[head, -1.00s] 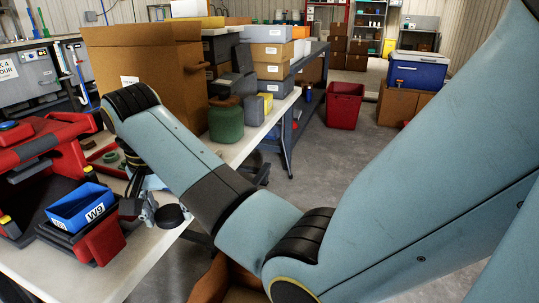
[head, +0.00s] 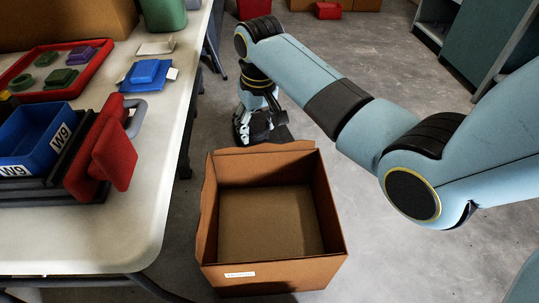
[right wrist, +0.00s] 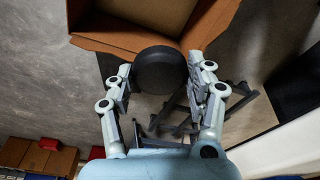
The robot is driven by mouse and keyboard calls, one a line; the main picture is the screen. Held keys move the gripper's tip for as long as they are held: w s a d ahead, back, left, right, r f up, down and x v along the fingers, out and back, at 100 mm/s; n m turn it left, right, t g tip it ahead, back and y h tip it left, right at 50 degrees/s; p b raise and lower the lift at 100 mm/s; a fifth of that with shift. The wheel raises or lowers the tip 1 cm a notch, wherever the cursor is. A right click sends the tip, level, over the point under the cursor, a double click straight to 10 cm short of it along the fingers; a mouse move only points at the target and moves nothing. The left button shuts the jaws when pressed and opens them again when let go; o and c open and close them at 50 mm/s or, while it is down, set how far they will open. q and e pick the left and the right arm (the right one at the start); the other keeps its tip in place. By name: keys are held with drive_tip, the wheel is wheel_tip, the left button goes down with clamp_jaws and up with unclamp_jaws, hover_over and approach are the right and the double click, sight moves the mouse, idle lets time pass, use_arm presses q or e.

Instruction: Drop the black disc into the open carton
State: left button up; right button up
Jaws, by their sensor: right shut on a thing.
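The open carton (head: 274,276) is a brown cardboard box standing on the floor, its top open and its inside looking empty. It also shows at the top of the right wrist view (right wrist: 100,27). My right gripper (head: 260,128) is just beyond the carton's far edge in the head view. In the right wrist view it is shut on the black disc (right wrist: 160,70), a round dark puck held between the two fingertips. The disc appears beside the carton's rim there; whether it touches the rim I cannot tell. My left gripper is not in view.
A white table (head: 120,235) stands left of the carton. It bears a blue bin marked W9 (head: 35,140), a red tray (head: 85,80) with several small parts, and a blue block (head: 145,75). Grey floor is clear to the carton's right.

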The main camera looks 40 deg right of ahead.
use_arm(q)
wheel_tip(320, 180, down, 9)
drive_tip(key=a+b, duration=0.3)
drive_tip(key=b, duration=0.7)
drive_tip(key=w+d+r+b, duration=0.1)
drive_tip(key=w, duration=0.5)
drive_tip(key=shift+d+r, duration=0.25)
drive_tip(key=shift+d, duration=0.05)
use_arm(e)
wheel_tip(320, 180, down, 18)
drive_tip(key=s+d+n, duration=0.1)
drive_tip(key=d+n, duration=0.1)
drive_tip(key=n, duration=0.2)
drive_tip(key=shift+d+r+y, duration=0.25)
drive_tip(key=shift+y, duration=0.05)
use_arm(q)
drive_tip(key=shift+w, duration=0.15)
use_arm(e)
drive_tip(key=shift+s, duration=0.1)
drive_tip(key=o, duration=1.2)
drive_tip(key=shift+o, duration=0.2)
wheel_tip(320, 180, up, 12)
drive_tip(key=s, duration=0.1)
drive_tip(key=shift+s+d, duration=0.2)
drive_tip(key=shift+s, duration=0.2)
